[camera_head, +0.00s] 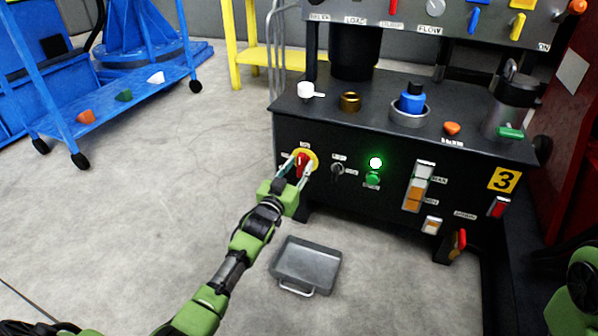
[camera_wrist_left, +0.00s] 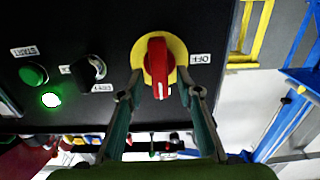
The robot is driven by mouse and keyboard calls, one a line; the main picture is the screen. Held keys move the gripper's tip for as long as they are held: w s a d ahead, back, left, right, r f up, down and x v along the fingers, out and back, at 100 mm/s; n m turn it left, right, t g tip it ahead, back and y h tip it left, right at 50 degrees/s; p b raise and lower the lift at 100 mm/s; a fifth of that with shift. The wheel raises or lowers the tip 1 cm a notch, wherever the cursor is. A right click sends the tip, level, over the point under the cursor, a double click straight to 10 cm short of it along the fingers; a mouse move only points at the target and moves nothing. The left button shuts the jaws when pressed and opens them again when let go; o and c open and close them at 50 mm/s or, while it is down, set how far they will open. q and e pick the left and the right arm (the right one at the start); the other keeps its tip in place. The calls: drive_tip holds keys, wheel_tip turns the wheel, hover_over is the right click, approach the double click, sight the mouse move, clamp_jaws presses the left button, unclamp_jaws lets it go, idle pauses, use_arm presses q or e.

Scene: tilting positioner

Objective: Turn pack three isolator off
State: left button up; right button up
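The isolator (camera_head: 300,164) is a red rotary handle on a yellow round plate, on the front of the black cabinet marked 3. In the left wrist view the red handle (camera_wrist_left: 158,62) stands upright in the picture, its white mark at the lower end, pointing away from the OFF label (camera_wrist_left: 200,59) on the right. In the head view a label above the plate seems to read ON. My left gripper (camera_head: 299,170) is open at the isolator. Its fingertips (camera_wrist_left: 160,92) lie either side of the handle's lower end, with small gaps. My right gripper is out of view.
A green lamp (camera_head: 376,163) glows above the green start button (camera_head: 372,179). A black selector knob (camera_head: 337,169) sits between it and the isolator. A grey tray (camera_head: 306,265) lies on the floor below.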

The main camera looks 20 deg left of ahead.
use_arm(q)
drive_tip(key=shift+w, duration=0.2)
clamp_jaws()
